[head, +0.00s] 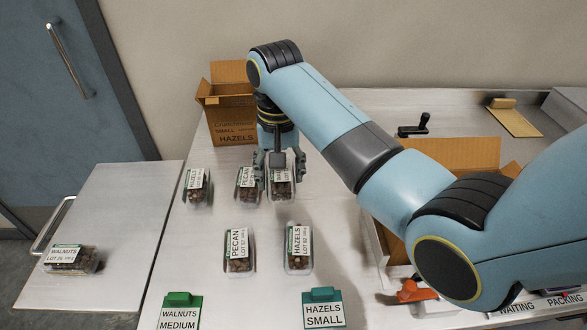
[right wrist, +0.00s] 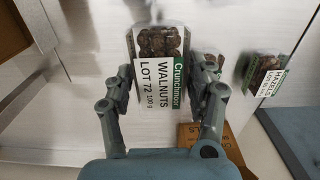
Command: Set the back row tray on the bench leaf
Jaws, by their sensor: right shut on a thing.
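My right gripper (head: 281,176) points down over the back row and is shut on its right-hand tray, a clear clamshell (head: 281,188). In the right wrist view this tray (right wrist: 158,42) lies between the fingers, its label reading WALNUTS LOT 72. I cannot tell if it touches the bench. A pecan tray (head: 247,184) stands close to its left, and a hazels tray (right wrist: 265,78) shows farther off in the wrist view. The bench leaf (head: 115,205) is at the left, with a walnuts tray (head: 70,259) on its front left part. My left gripper is out of view.
A pecan tray (head: 238,251) and a hazels tray (head: 298,249) form the front row. Label stands for walnuts (head: 180,312) and hazels (head: 323,309) are at the front edge. An open carton (head: 231,116) stands behind. The leaf's back and right parts are clear.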

